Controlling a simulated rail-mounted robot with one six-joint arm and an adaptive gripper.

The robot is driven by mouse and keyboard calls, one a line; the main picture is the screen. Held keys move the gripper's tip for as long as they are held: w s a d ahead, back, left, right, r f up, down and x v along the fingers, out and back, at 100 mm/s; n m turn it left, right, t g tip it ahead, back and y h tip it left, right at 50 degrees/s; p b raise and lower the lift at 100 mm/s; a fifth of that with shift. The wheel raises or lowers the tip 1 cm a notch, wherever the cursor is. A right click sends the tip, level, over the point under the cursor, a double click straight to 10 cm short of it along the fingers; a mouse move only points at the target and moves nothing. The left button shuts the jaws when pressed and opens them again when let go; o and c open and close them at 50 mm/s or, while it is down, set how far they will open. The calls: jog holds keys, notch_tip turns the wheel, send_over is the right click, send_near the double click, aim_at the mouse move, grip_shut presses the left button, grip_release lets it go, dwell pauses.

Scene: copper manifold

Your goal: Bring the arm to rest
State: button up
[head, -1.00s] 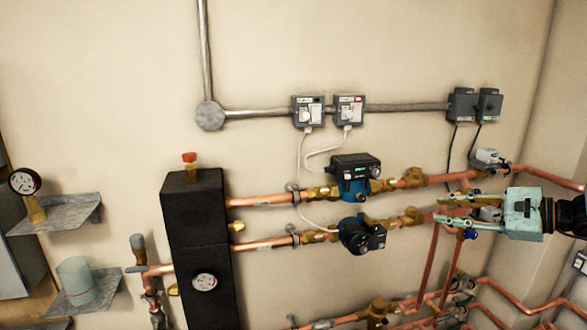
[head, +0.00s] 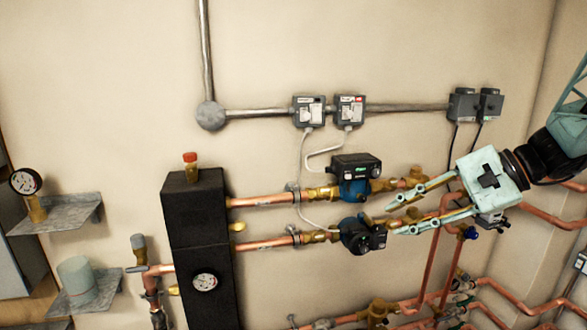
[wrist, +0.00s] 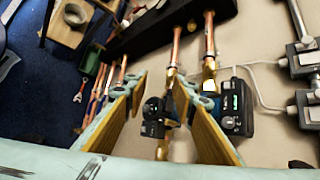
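My gripper (head: 392,219) is pale green and enters from the right in the head view, in front of the right part of the copper pipes. Its two fingers are spread apart and point left and slightly down toward the two pumps. In the wrist view the gripper (wrist: 165,95) shows its yellow inner pads with nothing held between them. The upper pump (head: 355,180) and the lower pump (head: 360,235) sit on the pipes just left of the fingertips. The wrist view shows the lower pump (wrist: 153,116) and upper pump (wrist: 236,108) beyond the fingers. I cannot tell whether anything touches.
A black manifold block (head: 195,230) with a gauge stands left of the pumps. Switch boxes (head: 308,111) hang on the conduit above, with white cables down to the pumps. Shelves (head: 75,212) hold a gauge and a cup at far left.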

jog(key=s+a+r+n+g+h, duration=0.1)
jog(key=s+a+n+h, duration=0.25)
jog(key=s, duration=0.95)
jog(key=s+a+r+n+g+h, duration=0.25)
jog(key=s+a+n, duration=0.2)
jog(key=s, duration=0.85)
jog(key=s+d+n+t+h, duration=0.3)
jog(key=s, duration=0.7)
jog(key=shift+d+f+n+h, duration=0.3)
jog(key=shift+f+h, duration=0.05)
jog(key=shift+h, duration=0.05)
jog(key=shift+d, duration=0.15)
